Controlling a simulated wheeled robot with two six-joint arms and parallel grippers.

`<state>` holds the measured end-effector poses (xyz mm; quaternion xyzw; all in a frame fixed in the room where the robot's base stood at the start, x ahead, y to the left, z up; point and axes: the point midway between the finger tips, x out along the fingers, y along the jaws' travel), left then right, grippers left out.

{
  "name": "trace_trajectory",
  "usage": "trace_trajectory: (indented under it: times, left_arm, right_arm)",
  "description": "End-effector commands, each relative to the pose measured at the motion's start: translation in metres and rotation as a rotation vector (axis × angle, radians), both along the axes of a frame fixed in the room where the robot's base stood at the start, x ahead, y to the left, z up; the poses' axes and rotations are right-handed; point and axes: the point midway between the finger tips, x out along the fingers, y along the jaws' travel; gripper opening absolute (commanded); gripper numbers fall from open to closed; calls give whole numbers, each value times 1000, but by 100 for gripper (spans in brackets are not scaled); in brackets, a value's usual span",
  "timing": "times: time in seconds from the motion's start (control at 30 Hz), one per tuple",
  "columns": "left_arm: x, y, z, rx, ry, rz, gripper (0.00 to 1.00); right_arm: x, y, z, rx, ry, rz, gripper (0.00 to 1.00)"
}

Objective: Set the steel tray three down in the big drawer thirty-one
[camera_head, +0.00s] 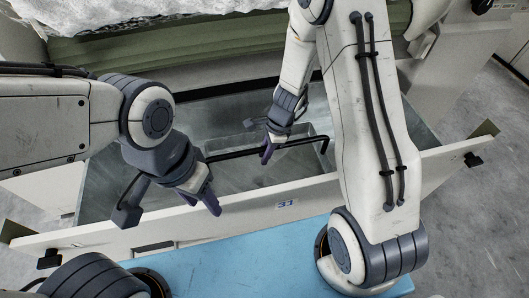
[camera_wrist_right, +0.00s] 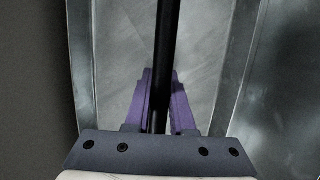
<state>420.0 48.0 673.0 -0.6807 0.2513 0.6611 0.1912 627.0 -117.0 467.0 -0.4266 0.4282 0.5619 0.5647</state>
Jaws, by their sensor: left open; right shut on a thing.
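The big drawer (camera_head: 90,185) is pulled open, a deep grey metal box with a white front marked 31. The steel tray (camera_head: 226,143) is within the drawer's outline, partly hidden by my arms. Its walls and scratched floor also show in the right wrist view (camera_wrist_right: 196,50). A black bar handle (camera_head: 300,143) runs across over the tray. My right gripper (camera_head: 267,150) is shut on this bar; in the right wrist view the bar passes between the purple fingers. My left gripper (camera_head: 208,194) is open and empty near the bar's left end. I cannot tell whether the tray touches the drawer floor.
Green rolls and white fibre (camera_head: 140,32) are behind the drawer. Grey floor is bare at the right.

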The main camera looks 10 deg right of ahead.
Motion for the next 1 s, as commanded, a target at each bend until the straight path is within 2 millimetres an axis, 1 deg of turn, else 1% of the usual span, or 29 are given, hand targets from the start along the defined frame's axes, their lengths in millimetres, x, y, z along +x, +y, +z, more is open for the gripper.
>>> trace_trajectory:
  times: [0.03,0.1,0.4,0.6,0.93,0.97,1.0]
  left_arm:
    - [0,0,-11,0,0,0,50]
    - [0,0,-18,0,0,0,50]
    - [0,0,-42,0,0,0,50]
    - [0,0,-48,0,0,0,50]
    - [0,0,-49,0,0,0,50]
    - [0,0,-49,0,0,0,50]
    - [0,0,-49,0,0,0,50]
  right_arm:
    - [1,0,-11,0,-1,0,0]
    - [1,0,-19,1,-1,0,0]
    - [1,0,-46,1,-1,-1,0]
    - [1,0,-54,0,-1,0,0]
    - [1,0,-54,0,-1,0,0]
    - [1,0,-54,0,-1,0,26]
    - [1,0,-54,0,-1,0,41]
